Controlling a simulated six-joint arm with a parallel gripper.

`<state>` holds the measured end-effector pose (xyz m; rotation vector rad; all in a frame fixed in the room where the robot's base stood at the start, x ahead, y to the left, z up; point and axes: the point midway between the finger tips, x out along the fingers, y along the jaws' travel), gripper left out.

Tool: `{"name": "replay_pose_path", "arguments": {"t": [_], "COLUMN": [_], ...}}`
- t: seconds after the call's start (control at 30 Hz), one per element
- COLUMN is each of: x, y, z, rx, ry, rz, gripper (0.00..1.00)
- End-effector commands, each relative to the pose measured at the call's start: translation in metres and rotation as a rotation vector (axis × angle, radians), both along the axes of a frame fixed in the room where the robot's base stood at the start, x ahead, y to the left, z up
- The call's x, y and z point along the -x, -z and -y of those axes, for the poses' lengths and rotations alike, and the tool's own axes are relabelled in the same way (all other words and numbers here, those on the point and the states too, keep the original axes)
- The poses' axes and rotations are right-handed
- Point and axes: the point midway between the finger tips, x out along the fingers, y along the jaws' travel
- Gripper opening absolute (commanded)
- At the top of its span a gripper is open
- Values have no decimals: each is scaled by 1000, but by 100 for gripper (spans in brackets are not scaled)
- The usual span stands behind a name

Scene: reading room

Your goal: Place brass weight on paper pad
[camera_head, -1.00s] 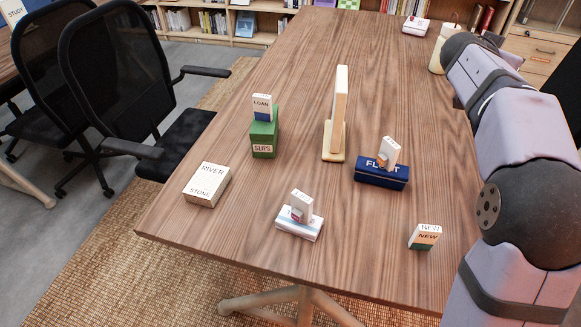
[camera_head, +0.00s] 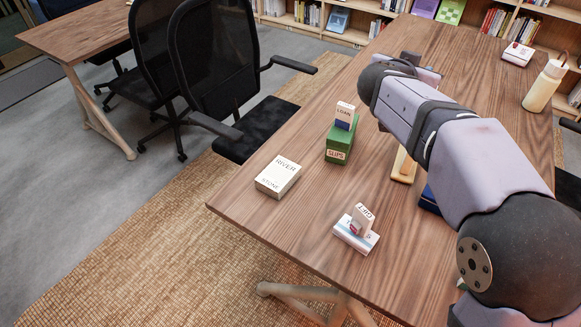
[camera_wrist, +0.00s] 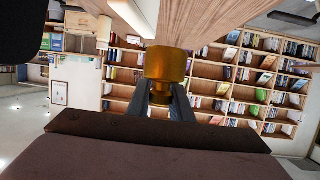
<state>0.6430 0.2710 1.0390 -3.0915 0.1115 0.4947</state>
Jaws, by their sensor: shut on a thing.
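The brass weight (camera_wrist: 166,64) is a gold-coloured, wide-topped piece with a narrower stem, seen in the wrist view. My gripper (camera_wrist: 162,96) has its two dark fingers shut on the stem, and the weight is held off the table. In the head view my arm hides the gripper and the weight. A white, flat pad-like block with a blue stripe (camera_head: 343,236) lies near the table's front edge, with a small lettered white block (camera_head: 363,216) on top. I cannot tell for sure whether it is the paper pad.
A white box marked RIVER STONE (camera_head: 278,177) lies at the left edge. A green SLIPS box (camera_head: 338,149) bears a LOAN block (camera_head: 345,114). A wooden stand (camera_head: 403,168) and a blue box (camera_head: 429,201) are partly behind my arm. The table (camera_head: 300,215) is clear between these.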

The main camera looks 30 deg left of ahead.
Motion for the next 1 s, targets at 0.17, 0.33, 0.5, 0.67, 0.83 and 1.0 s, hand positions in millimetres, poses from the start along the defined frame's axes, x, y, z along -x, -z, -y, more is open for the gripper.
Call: {"name": "replay_pose_path", "arguments": {"t": [0.17, 0.33, 0.5, 0.67, 0.83, 1.0], "x": [45, 93, 138, 169, 193, 198], "y": [-5, -6, -7, -7, -7, 16], "z": [-77, -139, -185, -211, -229, -233], "rx": [1, 0, -2, -2, -5, 1], "ry": [-122, -230, -320, -377, -419, -427], "rz": [5, 8, 13, 17, 18, 18], "gripper": [0, 0, 0, 0, 0, 0]}}
